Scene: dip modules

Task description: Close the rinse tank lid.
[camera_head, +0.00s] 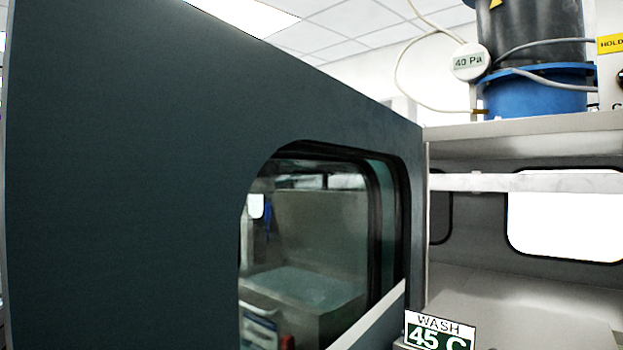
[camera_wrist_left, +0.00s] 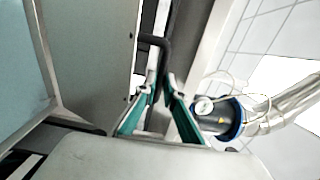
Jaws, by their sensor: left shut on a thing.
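A large dark panel (camera_head: 130,160) with a rounded window fills the left and middle of the head view. It stands upright; I cannot tell for sure whether it is the rinse tank lid. A pale grey basin-like interior (camera_head: 310,285) shows through its window. In the left wrist view, my left gripper (camera_wrist_left: 163,88) has its teal fingers closed together on a black bar handle (camera_wrist_left: 154,41). The handle runs beside a grey panel (camera_wrist_left: 90,50). My left gripper is not seen in the head view. My right gripper is in neither view.
A "WASH 45 C" sign (camera_head: 440,332) stands at the lower right of the panel. Grey shelving (camera_head: 520,140) is at the right, with a blue-based black drum (camera_head: 540,90) and a "40 Pa" gauge (camera_head: 469,62) above. The drum also shows in the wrist view (camera_wrist_left: 222,119).

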